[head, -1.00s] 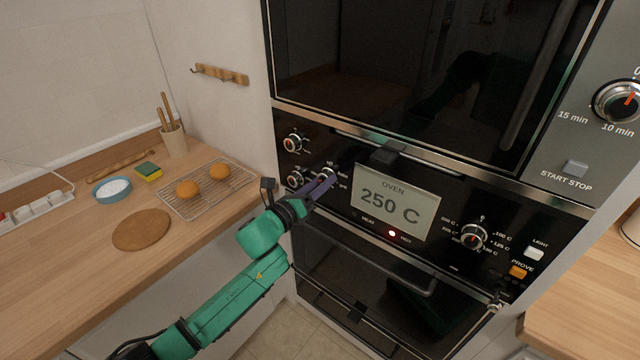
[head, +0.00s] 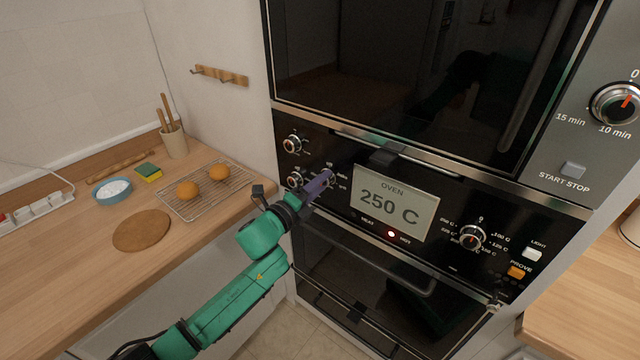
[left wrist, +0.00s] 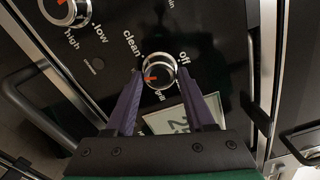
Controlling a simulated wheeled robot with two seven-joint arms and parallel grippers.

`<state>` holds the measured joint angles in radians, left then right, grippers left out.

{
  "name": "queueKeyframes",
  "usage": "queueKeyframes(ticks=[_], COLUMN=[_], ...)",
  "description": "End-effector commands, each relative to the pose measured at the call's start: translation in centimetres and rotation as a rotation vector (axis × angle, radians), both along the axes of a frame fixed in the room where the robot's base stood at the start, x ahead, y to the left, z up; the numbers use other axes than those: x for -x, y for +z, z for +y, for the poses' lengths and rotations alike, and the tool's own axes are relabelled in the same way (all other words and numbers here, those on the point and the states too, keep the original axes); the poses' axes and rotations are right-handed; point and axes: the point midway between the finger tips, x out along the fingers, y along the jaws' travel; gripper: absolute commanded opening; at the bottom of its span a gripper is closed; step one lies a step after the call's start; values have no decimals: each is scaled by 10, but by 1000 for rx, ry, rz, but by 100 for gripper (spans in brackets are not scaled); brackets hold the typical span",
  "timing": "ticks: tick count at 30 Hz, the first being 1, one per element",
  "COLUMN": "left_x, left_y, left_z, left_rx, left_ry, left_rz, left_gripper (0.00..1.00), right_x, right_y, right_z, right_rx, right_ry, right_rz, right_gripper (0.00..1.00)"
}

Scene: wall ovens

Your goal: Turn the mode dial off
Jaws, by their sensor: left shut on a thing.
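The mode dial (left wrist: 160,72) is a round silver knob with an orange pointer on the black oven panel. In the left wrist view its pointer is toward the lower left, away from the "off" mark at its upper right; "clean" is at its upper left. My left gripper (head: 324,178) has its purple fingers on either side of the dial, shut on it. In the head view the fingers and wrist hide most of the dial. My right gripper is in neither view.
Two other knobs (head: 292,144) are left of the gripper, and a temperature knob (head: 472,237) is to the right. The counter holds a cooling rack (head: 190,207) with buns.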

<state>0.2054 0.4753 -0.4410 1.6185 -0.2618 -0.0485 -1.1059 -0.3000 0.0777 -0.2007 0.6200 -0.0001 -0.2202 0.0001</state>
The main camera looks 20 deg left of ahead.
Motion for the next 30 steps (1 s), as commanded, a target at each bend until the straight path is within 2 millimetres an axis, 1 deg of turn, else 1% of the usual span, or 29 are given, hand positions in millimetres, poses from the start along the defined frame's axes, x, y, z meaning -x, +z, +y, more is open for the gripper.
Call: queueKeyframes(ticks=[30], left_x=[0], left_y=[3], left_z=[1], left_rx=[896], left_ry=[2], left_rz=[357], left_gripper=[0], right_x=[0], right_y=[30], right_z=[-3], right_rx=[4], right_ry=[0], right_rz=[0], right_gripper=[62])
